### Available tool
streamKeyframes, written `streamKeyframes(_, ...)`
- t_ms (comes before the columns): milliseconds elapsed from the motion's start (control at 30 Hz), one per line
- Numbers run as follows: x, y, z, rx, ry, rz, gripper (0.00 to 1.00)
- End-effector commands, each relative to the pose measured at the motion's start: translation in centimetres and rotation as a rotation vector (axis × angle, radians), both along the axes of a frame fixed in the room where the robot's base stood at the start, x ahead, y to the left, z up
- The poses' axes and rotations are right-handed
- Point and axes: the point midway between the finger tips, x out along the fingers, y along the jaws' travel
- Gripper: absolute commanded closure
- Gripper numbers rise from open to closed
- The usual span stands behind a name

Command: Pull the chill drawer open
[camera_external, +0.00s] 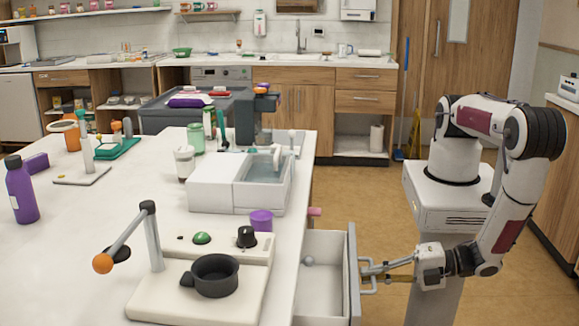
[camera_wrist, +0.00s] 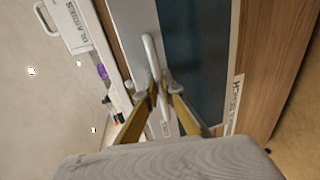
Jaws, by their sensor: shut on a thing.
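The chill drawer (camera_external: 325,272), a pale grey box, stands out from the right side of the white table with its inside showing. Its front panel faces my arm and carries a pale bar handle (camera_external: 368,276). My gripper (camera_external: 383,272) is shut on this handle. In the wrist view the white handle (camera_wrist: 150,52) runs between the two golden fingers of my gripper (camera_wrist: 161,86), on a light panel beside a dark blue area. The drawer's own label cannot be read.
The white table (camera_external: 105,215) holds a cream base with a black cup (camera_external: 215,277), a purple cup (camera_external: 261,220) and a white basin (camera_external: 263,178). Brown floor (camera_external: 370,215) is clear between table and arm.

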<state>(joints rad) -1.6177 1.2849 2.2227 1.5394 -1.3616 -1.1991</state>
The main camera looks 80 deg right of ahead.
Motion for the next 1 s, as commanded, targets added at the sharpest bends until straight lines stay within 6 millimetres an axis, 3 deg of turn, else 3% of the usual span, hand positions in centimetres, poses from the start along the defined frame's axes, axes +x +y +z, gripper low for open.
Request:
streamKeyframes(200,-2.9,0.1,0.0,0.001,0.000,0.003,1.00)
streamKeyframes(400,-4.5,0.0,0.0,0.001,0.001,0.000,1.00)
streamKeyframes(933,-5.1,0.0,0.0,0.001,0.001,-0.001,1.00)
streamKeyframes(1000,-5.1,0.0,0.0,0.001,0.001,-0.001,0.80)
